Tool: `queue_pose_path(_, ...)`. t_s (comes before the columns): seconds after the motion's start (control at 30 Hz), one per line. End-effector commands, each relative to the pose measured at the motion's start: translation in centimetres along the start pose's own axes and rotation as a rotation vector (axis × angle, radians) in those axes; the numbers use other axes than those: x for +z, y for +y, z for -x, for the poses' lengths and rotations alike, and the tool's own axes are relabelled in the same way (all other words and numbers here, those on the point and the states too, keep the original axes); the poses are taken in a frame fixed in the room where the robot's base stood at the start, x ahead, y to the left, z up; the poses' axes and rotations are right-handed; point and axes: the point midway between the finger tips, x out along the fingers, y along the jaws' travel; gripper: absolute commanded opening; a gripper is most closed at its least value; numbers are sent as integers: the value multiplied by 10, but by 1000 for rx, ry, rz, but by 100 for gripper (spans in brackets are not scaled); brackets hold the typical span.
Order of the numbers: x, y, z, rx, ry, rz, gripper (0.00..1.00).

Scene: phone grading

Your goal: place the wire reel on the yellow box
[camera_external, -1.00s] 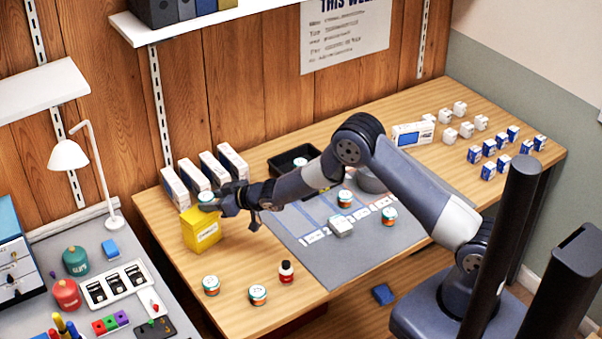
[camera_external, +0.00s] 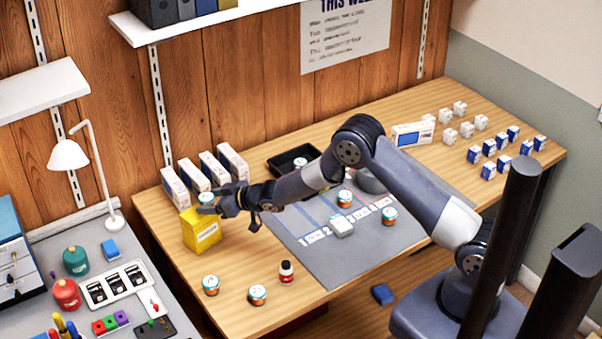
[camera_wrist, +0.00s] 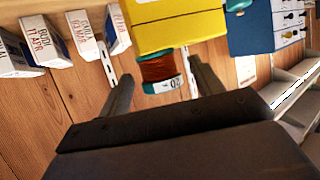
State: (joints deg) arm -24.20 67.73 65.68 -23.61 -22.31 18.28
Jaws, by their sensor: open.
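The wire reel (camera_external: 206,198), with teal flanges and copper-brown winding, stands on the top of the yellow box (camera_external: 203,236) at the left of the table. In the wrist view the picture is upside down: the reel (camera_wrist: 160,70) shows below the yellow box (camera_wrist: 180,22) and appears to rest against its top face. My gripper (camera_external: 222,205) is just to the right of the reel. In the wrist view my gripper (camera_wrist: 162,72) is open, one finger on each side of the reel with a gap to both, holding nothing.
Several white boxes (camera_external: 233,161) stand behind the yellow box. Other similar reels stand on the table, two at the front (camera_external: 257,295). A black tray (camera_external: 281,163) lies behind my arm.

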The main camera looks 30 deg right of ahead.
Motion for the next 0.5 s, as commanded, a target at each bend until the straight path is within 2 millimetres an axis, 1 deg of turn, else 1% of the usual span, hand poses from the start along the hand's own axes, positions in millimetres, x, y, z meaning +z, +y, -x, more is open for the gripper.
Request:
queue_pose_path(0.03,-4,0,2,0,0,0,63)
queue_pose_path(0.17,-1,0,13,0,0,0,63)
queue_pose_path(0.5,-1,1,68,1,2,0,63)
